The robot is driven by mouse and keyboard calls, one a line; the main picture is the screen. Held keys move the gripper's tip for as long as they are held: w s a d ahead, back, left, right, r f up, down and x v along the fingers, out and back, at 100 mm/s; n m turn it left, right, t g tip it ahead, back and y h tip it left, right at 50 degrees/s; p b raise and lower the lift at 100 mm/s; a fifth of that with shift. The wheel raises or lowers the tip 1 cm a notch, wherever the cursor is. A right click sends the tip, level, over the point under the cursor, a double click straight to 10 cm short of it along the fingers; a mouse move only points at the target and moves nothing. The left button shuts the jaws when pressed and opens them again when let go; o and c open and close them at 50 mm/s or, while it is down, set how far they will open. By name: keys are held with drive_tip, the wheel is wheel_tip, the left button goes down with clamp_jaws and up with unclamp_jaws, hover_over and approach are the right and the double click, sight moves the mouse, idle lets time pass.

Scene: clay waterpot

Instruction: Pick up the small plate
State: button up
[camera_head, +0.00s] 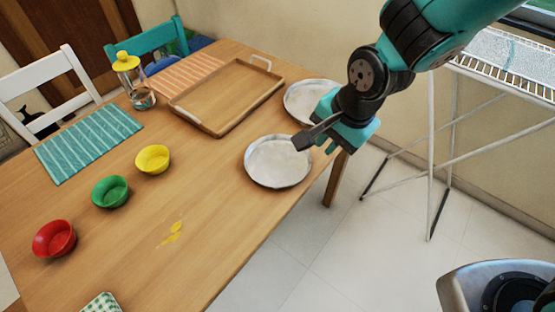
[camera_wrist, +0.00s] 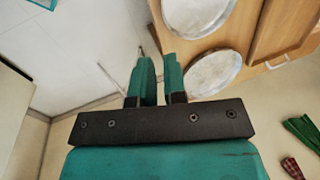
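Two round, pale metallic plates lie on the wooden table. The nearer plate (camera_head: 278,163) sits by the table's right edge, and the farther plate (camera_head: 303,98) lies behind it, partly hidden by my gripper. In the wrist view, the farther plate (camera_wrist: 214,72) looks a little smaller, and the nearer plate (camera_wrist: 198,12) is cut by the top edge. My gripper (camera_head: 322,143) is at the right table edge, between the plates in the picture. In the wrist view, my gripper's fingers (camera_wrist: 161,75) are apart with a narrow empty gap, touching neither plate.
A wooden tray (camera_head: 184,112) with white handles lies left of the plates. Yellow (camera_head: 153,159), green (camera_head: 110,191) and red (camera_head: 54,238) bowls stand on the table's left half. A bottle with a yellow lid (camera_head: 130,75) stands behind. A white rack (camera_head: 500,75) is at right.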

drive_tip(key=m, duration=0.2)
approach(302, 178)
drive_tip(key=f, duration=0.1)
drive_tip(key=a+f+p, duration=0.1)
drive_tip(key=f, duration=0.1)
drive_tip(key=shift+a+t, duration=0.15)
drive_tip(key=shift+t, duration=0.15)
drive_tip(key=shift+d+p+x, duration=0.15)
drive_tip(key=shift+p+x, duration=0.3)
drive_tip(key=shift+x, duration=1.2)
drive_tip(key=shift+d+p+x, duration=0.15)
drive_tip(key=shift+p+x, duration=0.25)
drive_tip(key=shift+x, duration=1.2)
drive_tip(key=shift+c, duration=0.4)
clamp_jaws()
